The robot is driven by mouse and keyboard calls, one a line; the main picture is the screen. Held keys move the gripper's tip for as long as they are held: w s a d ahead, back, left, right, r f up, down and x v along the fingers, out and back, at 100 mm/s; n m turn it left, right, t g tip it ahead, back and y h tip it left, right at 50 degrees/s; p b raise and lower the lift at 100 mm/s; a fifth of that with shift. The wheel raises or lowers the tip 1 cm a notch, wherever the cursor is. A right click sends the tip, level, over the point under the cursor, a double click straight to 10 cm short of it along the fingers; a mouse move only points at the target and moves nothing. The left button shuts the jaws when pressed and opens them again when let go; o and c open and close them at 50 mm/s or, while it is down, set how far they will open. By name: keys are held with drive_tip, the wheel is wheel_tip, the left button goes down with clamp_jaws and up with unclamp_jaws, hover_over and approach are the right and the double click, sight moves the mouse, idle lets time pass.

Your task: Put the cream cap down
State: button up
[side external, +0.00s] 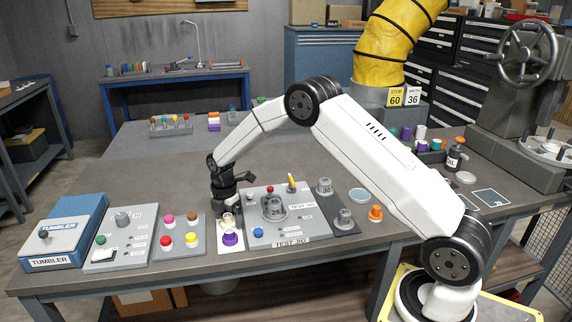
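My gripper (227,213) points down over the front of the table, just left of the TEST JIG board. A small cream cap (228,221) shows between its fingertips, and the fingers appear closed on it. Right below, a purple cap (230,239) stands on a white card (230,248). The cream cap is close above or behind the purple one; whether they touch is too small to tell. The fingers hide part of the cream cap.
The TEST JIG board (278,218) with raised fittings is close on the right. A grey panel with coloured knobs (180,238) and the TUMBLER box (65,238) lie left. An orange cap (375,213) stands right. The table (165,175) behind is mostly clear.

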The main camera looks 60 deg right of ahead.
sight(229, 218)
drive_tip(key=shift+r, duration=0.1)
wheel_tip(229, 218, up, 12)
idle(0.8)
drive_tip(key=shift+s, duration=0.1)
idle(0.4)
drive_tip(key=s+a+f+m+t, duration=0.1)
drive_tip(key=s+a+m, duration=0.3)
drive_tip(key=s+m, duration=0.5)
drive_tip(key=s+a+f+m+t, duration=0.1)
drive_tip(key=s+a+m, duration=0.2)
drive_tip(key=s+m, duration=0.5)
drive_tip(key=s, duration=0.8)
drive_tip(key=shift+s+a+f+m+t, duration=0.3)
drive_tip(key=shift+s+a+f+m, duration=0.1)
